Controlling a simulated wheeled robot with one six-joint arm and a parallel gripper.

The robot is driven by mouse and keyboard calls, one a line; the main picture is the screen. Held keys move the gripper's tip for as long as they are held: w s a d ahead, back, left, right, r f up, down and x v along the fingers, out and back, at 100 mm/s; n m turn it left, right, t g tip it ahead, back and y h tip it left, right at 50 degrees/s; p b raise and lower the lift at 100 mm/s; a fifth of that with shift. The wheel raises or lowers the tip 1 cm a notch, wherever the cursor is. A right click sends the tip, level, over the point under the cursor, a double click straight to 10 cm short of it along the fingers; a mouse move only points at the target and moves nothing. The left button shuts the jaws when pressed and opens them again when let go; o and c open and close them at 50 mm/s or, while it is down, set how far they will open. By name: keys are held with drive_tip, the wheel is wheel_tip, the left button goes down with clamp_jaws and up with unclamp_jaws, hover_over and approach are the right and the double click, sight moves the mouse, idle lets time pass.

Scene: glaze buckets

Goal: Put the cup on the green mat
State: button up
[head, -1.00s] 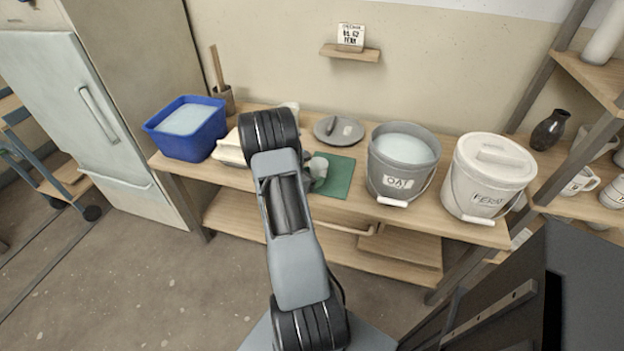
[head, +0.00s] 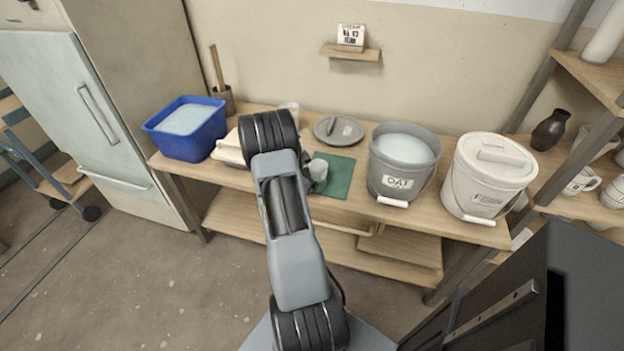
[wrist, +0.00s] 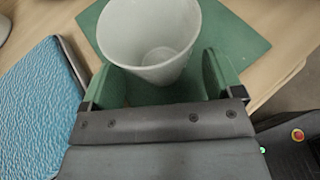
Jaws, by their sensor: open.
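The whitish cup (wrist: 150,40) appears upright over the green mat (wrist: 243,38) in the wrist view, with its inside showing. In the head view the cup (head: 319,168) is at the left part of the green mat (head: 340,178), next to my wrist. My gripper (wrist: 162,82) is open, one green finger on each side of the cup's lower part. I cannot tell whether the fingers touch it. My gripper (head: 312,178) is partly hidden behind my arm in the head view, and so is the mat's left side.
A grey bucket (head: 403,175) labelled OAT and a lidded white bucket (head: 488,180) stand right of the mat. A grey lid (head: 350,131) lies behind it. The table's front edge is close to the mat.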

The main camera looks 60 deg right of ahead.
drive_tip(key=shift+w+a+r, duration=0.1)
drive_tip(key=shift+a+r, duration=0.05)
drive_tip(key=shift+r, duration=0.2)
drive_tip(key=s+a+r+m+t+y, duration=0.1)
drive_tip(key=a+r+m+y, duration=0.3)
drive_tip(key=a, duration=0.9)
drive_tip(key=s+a+r+m+t+y+p, duration=0.1)
drive_tip(key=a+r+m+t+y, duration=0.2)
drive_tip(key=a, duration=1.1)
drive_tip(key=s+a+r+m+t+y, duration=0.1)
drive_tip(key=a+r+m+y, duration=0.5)
drive_tip(key=a+r, duration=0.6)
drive_tip(key=shift+a+r+m+t, duration=0.15)
drive_tip(key=shift+a+m+t, duration=0.55)
drive_tip(key=shift+a+m, duration=0.5)
wheel_tip(320, 180, up, 13)
drive_tip(key=p, duration=1.2)
drive_tip(key=shift+s+a+t, duration=0.15)
drive_tip(key=shift+a+t, duration=0.05)
drive_tip(key=shift+t, duration=0.1)
